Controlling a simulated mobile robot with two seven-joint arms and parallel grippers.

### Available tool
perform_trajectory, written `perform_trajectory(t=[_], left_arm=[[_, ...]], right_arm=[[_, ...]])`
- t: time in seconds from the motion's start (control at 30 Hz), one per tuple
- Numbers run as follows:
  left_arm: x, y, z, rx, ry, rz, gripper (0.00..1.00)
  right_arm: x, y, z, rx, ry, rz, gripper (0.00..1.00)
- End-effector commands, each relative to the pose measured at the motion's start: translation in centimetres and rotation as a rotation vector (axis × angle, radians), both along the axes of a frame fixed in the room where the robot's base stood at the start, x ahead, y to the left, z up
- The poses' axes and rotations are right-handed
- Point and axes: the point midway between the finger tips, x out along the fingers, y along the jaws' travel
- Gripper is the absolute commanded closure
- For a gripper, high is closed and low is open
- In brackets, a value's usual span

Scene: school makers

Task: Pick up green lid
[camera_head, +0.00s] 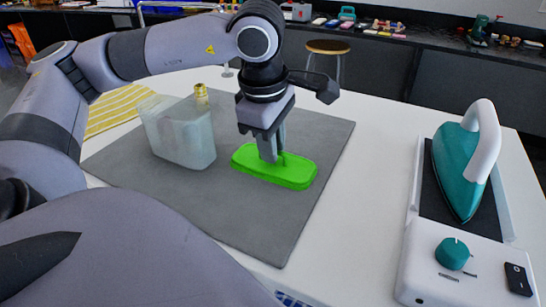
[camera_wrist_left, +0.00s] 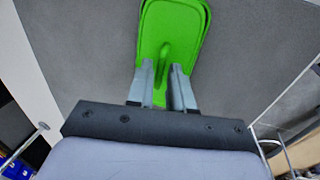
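The green lid (camera_head: 297,175) lies flat on the grey mat, with a raised handle along its middle. It also shows in the left wrist view (camera_wrist_left: 190,18), where its handle (camera_wrist_left: 164,58) stands between my finger ends. My left gripper (camera_head: 271,158) points down over the lid, its fingertips low at the handle. In the left wrist view its fingers (camera_wrist_left: 162,72) are apart, one on each side of the handle, with gaps beside it. The fingers hide part of the lid in the head view. My right gripper is not in view.

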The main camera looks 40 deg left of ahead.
Motion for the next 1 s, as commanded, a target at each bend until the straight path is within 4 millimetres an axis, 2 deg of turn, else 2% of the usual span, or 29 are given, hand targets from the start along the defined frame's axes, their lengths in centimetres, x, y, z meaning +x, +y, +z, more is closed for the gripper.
perform_trajectory(t=[0.1, 0.3, 0.37, 0.4, 0.83, 1.0], left_arm=[[0.1, 0.0, -0.6, 0.0, 0.0, 0.0, 0.79], [0.1, 0.0, -0.6, 0.0, 0.0, 0.0, 0.79], [0.1, 0.0, -0.6, -0.001, 0.0, 0.0, 0.99], [0.1, 0.0, -0.6, -0.001, 0.0, 0.0, 1.0], [0.1, 0.0, -0.5, -0.001, 0.0, 0.0, 1.0], [0.2, 0.0, 0.7, -0.001, -0.003, 0.001, 1.0]], right_arm=[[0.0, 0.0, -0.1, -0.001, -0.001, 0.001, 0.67], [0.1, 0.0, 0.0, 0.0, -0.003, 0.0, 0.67], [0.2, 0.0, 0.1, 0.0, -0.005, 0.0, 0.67], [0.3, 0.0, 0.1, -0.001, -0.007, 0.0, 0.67], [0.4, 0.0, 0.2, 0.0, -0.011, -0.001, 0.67], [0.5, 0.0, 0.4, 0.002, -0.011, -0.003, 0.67]])
